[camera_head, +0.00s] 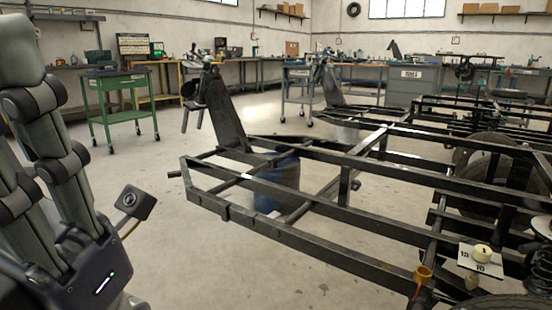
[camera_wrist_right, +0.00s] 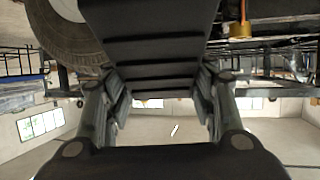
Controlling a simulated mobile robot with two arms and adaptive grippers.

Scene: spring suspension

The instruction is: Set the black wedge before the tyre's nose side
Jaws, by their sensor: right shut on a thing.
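In the right wrist view a black wedge (camera_wrist_right: 152,48) with ridges across its face is between the two fingers of my right gripper (camera_wrist_right: 162,88). The gripper is shut on it, and the wedge hides much of what lies beyond. A tyre (camera_wrist_right: 62,38) with a pale rim shows at the upper left of that view, apart from the fingers. In the head view a tyre top (camera_head: 500,302) is at the lower right edge, partly cut off. The wedge and my right gripper are not seen there.
A black chassis frame (camera_head: 330,210) crosses the middle and right. A blue drum (camera_head: 277,185) stands behind the rails. Floor is clear at the lower centre.

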